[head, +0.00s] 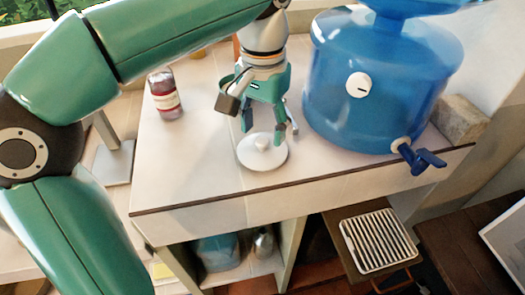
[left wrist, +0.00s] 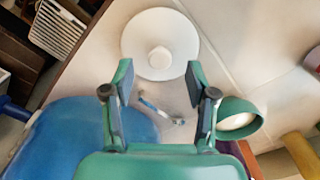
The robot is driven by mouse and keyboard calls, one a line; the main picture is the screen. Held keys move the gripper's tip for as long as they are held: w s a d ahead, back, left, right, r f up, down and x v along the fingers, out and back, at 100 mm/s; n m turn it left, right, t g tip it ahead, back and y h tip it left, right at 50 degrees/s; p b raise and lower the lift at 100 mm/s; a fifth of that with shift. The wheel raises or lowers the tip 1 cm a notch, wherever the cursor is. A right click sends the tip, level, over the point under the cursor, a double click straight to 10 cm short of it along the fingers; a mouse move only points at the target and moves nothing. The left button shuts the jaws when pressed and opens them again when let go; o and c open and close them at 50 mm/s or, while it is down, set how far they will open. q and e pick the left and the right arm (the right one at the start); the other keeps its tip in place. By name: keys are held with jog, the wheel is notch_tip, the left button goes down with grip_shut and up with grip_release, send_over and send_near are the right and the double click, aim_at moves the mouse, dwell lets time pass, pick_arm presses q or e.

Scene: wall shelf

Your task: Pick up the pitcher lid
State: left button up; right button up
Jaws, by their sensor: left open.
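The pitcher lid is a white round disc with a small knob, lying flat on the white counter; its rim shows in the head view (head: 262,163) and it shows whole in the left wrist view (left wrist: 160,36). My left gripper (head: 268,130) points down just above and behind the lid. Its fingers are apart with nothing between them. In the left wrist view the open fingertips (left wrist: 152,83) sit either side below the lid's knob, with the lid just beyond them. My right gripper shows in neither view.
A large blue water dispenser (head: 385,85) with a tap stands close to the gripper's right. A small red-labelled bottle (head: 165,95) stands at the left. The counter's front edge (head: 300,184) is near the lid. A slatted tray (head: 379,239) lies below.

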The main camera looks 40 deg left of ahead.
aim_at(262, 148)
pick_arm(q)
jog(key=shift+f, duration=1.4)
grip_shut()
jog(key=shift+r, duration=0.15)
